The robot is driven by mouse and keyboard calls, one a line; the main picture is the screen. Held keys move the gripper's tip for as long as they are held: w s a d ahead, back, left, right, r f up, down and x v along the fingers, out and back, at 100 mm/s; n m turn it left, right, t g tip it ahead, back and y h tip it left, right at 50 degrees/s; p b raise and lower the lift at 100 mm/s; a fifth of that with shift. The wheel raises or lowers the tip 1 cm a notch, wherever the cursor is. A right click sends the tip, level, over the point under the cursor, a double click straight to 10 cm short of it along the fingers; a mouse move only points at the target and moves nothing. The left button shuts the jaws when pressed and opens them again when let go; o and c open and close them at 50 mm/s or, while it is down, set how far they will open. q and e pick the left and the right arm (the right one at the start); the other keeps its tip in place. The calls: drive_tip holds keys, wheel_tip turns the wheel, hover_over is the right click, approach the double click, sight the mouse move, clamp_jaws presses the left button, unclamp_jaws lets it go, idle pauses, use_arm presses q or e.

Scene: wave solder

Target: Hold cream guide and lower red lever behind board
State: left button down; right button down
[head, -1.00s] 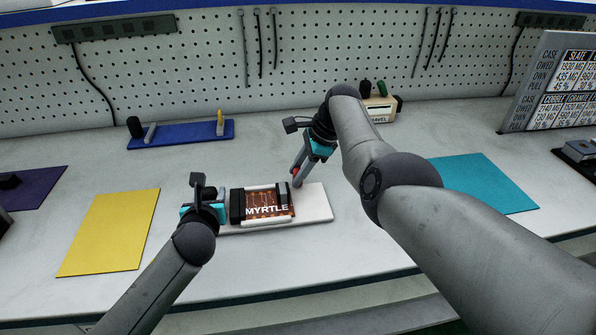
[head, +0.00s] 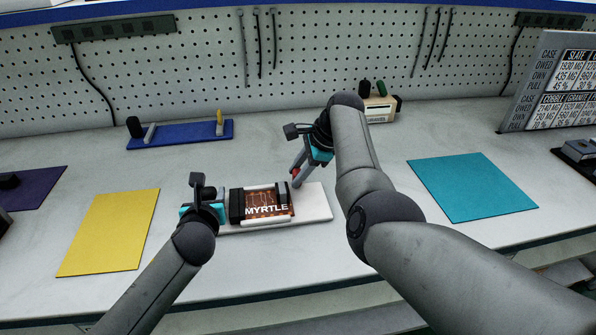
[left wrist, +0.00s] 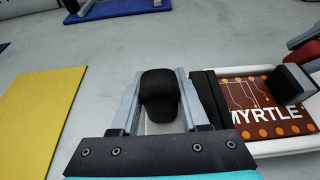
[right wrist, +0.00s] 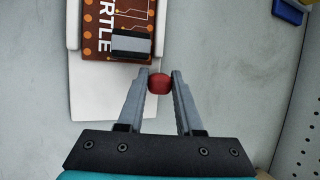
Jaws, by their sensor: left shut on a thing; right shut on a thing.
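A brown board marked MYRTLE (head: 265,203) lies on a pale base plate (head: 318,202), with cream guide rails (head: 268,220) along its edges. My left gripper (left wrist: 158,76) is shut on a black knob (left wrist: 160,100) at the board's left; a little cream shows beneath the knob. My right gripper (right wrist: 159,74) is shut on the red lever knob (right wrist: 159,84), just behind the board's right end. The red knob also shows in the head view (head: 296,172). The lever's shaft is mostly hidden. A black and grey block (right wrist: 131,45) sits on the board's edge.
A yellow mat (head: 108,232) lies left and a teal mat (head: 472,187) right. A blue tray (head: 180,136) with upright pieces and a small beige box (head: 380,108) stand at the back. Clear bench surrounds the fixture.

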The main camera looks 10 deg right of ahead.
drive_tip(key=shift+s+f, duration=0.2)
drive_tip(key=shift+f, duration=0.05)
drive_tip(key=shift+s+f+n+t, duration=0.2)
drive_tip(key=shift+s+t, duration=0.1)
drive_tip(key=shift+t, duration=0.45)
drive_tip(key=shift+s+f+n+t, duration=0.1)
drive_tip(key=shift+s+n+t, duration=0.15)
drive_tip(key=shift+t, duration=0.5)
drive_tip(key=shift+s+r, duration=0.1)
drive_tip(key=c, duration=0.6)
unclamp_jaws()
drive_tip(key=shift+o, duration=0.2)
drive_tip(key=shift+w+r, duration=0.15)
drive_tip(key=shift+w, duration=0.05)
